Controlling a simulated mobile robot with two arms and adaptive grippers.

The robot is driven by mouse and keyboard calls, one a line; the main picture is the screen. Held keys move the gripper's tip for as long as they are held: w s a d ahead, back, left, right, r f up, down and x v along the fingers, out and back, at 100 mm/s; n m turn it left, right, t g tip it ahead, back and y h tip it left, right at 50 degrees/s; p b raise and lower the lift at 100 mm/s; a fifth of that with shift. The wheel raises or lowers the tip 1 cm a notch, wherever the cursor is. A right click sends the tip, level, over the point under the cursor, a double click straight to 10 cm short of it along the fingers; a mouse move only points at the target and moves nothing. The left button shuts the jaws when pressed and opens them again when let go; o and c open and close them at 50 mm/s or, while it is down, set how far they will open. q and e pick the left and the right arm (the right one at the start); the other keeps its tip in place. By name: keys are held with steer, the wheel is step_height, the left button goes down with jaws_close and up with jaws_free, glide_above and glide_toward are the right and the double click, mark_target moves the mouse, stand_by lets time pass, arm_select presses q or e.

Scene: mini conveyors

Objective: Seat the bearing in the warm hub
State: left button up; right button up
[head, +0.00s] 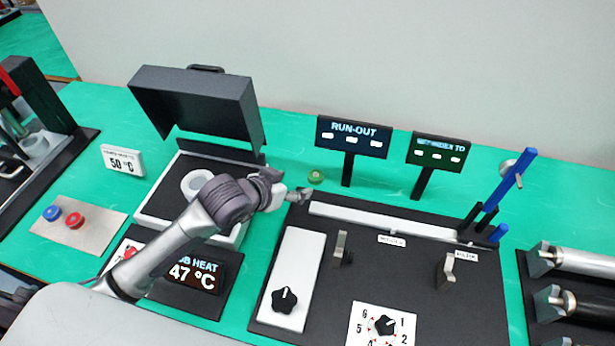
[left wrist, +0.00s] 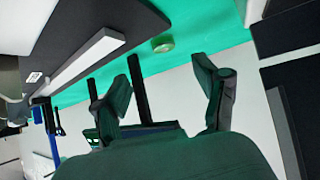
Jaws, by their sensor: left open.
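The hub, a pale ring (head: 195,183), lies in the dark well of the open heater (head: 150,212); my left arm partly covers the heater. The hub heat display (head: 193,272) reads 47 °C. A small green round piece (head: 316,176) lies on the green bench behind the black run-out plate; I cannot tell whether it is the bearing. It also shows in the left wrist view (left wrist: 163,44), beyond the fingers. My left gripper (head: 303,194) is open and empty above the bench, near this piece; its spread fingers show in the left wrist view (left wrist: 168,75). My right gripper is out of view.
The heater's lid (head: 205,105) stands raised. A 50 °C sign (head: 122,161) is left of it. Run-out (head: 353,137) and green-text (head: 438,152) displays stand behind the black plate (head: 400,275). A blue post (head: 512,180) rises at right. A press (head: 50,155) stands far left.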

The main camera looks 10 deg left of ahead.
arm_select(q)
glide_toward(316, 174)
steer(key=f, duration=0.1)
steer(key=w+d+f, duration=0.1)
steer(key=shift+w+d+f, duration=0.2)
steer(key=shift+w+f, duration=0.05)
steer(key=shift+w, duration=0.05)
steer(key=shift+w+d+f, duration=0.1)
steer(key=shift+w+f, duration=0.1)
steer(key=shift+w, duration=0.25)
steer(key=shift+p+x, duration=0.35)
steer(key=shift+x, duration=2)
steer(key=shift+w+r, duration=0.15)
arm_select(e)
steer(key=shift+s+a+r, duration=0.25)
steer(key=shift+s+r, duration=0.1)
arm_select(q)
steer(key=shift+c, duration=0.3)
jaws_close()
steer(key=shift+r, duration=0.15)
